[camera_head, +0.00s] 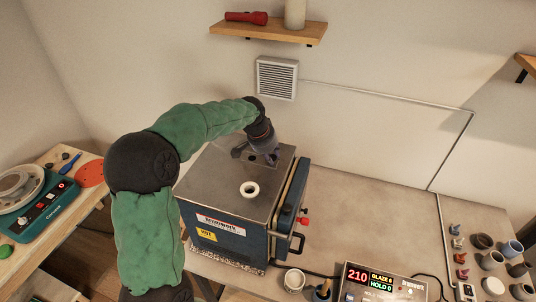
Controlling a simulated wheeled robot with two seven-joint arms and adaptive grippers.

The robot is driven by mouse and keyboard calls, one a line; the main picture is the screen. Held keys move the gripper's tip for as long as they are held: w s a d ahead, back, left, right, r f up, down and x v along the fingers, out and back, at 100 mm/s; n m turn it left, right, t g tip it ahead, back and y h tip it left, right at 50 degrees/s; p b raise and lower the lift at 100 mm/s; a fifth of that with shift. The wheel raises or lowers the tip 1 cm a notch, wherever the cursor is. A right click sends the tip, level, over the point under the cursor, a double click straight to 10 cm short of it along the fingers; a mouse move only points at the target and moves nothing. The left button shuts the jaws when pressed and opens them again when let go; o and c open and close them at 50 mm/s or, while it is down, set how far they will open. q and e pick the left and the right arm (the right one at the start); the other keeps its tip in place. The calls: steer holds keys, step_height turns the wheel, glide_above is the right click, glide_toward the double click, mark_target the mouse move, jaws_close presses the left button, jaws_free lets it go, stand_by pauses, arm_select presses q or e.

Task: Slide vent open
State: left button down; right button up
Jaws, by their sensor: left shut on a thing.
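A blue kiln (228,240) with a grey metal top (213,181) stands on the table. My left gripper (259,155) is over the back part of the kiln top, pointing down. It is shut on a small part there, likely the vent slide, mostly hidden by the fingers. A dark patch shows on the top beside the fingers; I cannot tell how far the vent is open. A white ring (249,190) with a dark centre sits on the kiln top in front of the gripper. My right gripper is not in view.
A wall grille (277,78) and a wooden shelf (268,31) are behind the kiln. A controller (383,283) reading 210 and a small cup (293,280) stand in front at right. Several small pots (492,260) stand far right. A pottery wheel (40,207) is at left.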

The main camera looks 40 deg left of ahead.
arm_select(q)
steer(key=c, duration=1.1)
jaws_free()
steer(key=shift+w+d+r, duration=0.1)
steer(key=shift+w+r, duration=0.1)
steer(key=shift+r, duration=0.05)
steer(key=shift+o, duration=0.4)
steer(key=shift+d+f, duration=0.1)
steer(key=shift+d, duration=0.1)
steer(key=shift+a, duration=0.1)
steer(key=shift+s, duration=0.1)
steer(key=v, duration=1.2)
steer(key=shift+f, duration=0.1)
